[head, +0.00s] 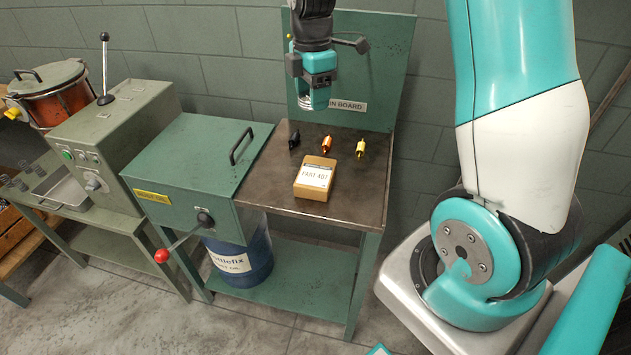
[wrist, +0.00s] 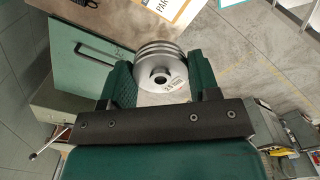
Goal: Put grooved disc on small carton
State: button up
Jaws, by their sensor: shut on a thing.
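My gripper (wrist: 163,75) is shut on the grooved disc (wrist: 160,62), a silvery round piece with grooves around its rim and a dark central hole. In the head view my gripper (head: 316,88) hangs above the back of the bench, with part of the grey disc showing low between its fingers. The small carton (head: 313,178), a tan box with a white label on top, sits on the bench, nearer the front and below gripper height. Only part of the carton (wrist: 188,20) shows at the wrist view's top edge. The disc is apart from it.
The dark bench top (head: 350,198) has free room around the carton. Black (head: 294,140), orange (head: 327,144) and yellow (head: 360,148) small parts stand behind it. A green backboard (head: 385,70) rises behind. A green lidded box (head: 205,160) with a handle adjoins on the left.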

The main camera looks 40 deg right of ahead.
aim_at(316, 171)
jog(key=shift+s+d+r+n, duration=0.2)
jog(key=shift+d+r+n, duration=0.2)
jog(key=shift+n, duration=0.4)
notch_tip(316, 171, down, 20)
jog(key=shift+r+p, duration=0.15)
jog(key=shift+p, duration=1.05)
jog(key=o, duration=1.1)
